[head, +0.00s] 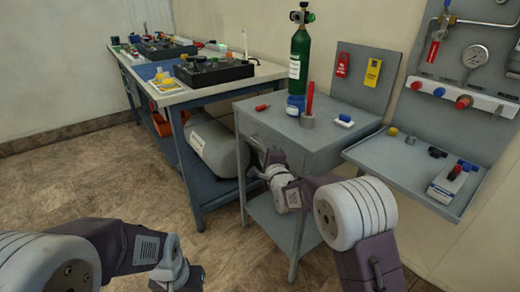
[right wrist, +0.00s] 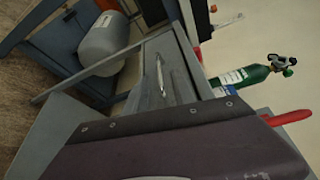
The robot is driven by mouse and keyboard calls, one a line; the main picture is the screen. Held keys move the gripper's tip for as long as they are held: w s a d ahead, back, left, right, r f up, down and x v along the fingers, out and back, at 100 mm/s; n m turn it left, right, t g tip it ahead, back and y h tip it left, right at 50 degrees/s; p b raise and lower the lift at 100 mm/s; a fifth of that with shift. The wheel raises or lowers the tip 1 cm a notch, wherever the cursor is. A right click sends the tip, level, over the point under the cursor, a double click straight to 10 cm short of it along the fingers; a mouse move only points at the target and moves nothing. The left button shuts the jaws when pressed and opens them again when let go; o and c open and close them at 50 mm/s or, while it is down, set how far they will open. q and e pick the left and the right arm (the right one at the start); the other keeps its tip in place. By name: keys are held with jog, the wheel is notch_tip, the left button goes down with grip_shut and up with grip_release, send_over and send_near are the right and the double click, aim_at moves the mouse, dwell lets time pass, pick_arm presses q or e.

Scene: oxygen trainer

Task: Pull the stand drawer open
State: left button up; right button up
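The grey stand (head: 318,140) is in the right middle of the head view. My right arm partly covers its front. In the right wrist view the drawer front (right wrist: 182,82) shows a slim metal bar handle (right wrist: 160,75). The drawer looks shut. My right gripper (head: 262,157) is at the stand's front, close to the drawer in the head view. Its fingers are too small and dark to tell open from shut, and contact with the handle cannot be made out. My left gripper (head: 190,279) is low in the head view, over the floor, away from the stand; its fingers are unclear.
A green oxygen cylinder (head: 300,60), a red marker-like item (head: 309,97) and small parts stand on top of the stand. A blue workbench (head: 190,165) with a grey tank (head: 212,146) below is to the left. A wall panel with shelf (head: 405,165) is right.

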jog(key=b+x, duration=0.1)
jog(key=x, duration=0.4)
jog(key=shift+w, duration=0.35)
grip_shut()
jog(key=shift+f, duration=0.1)
dwell(1.0)
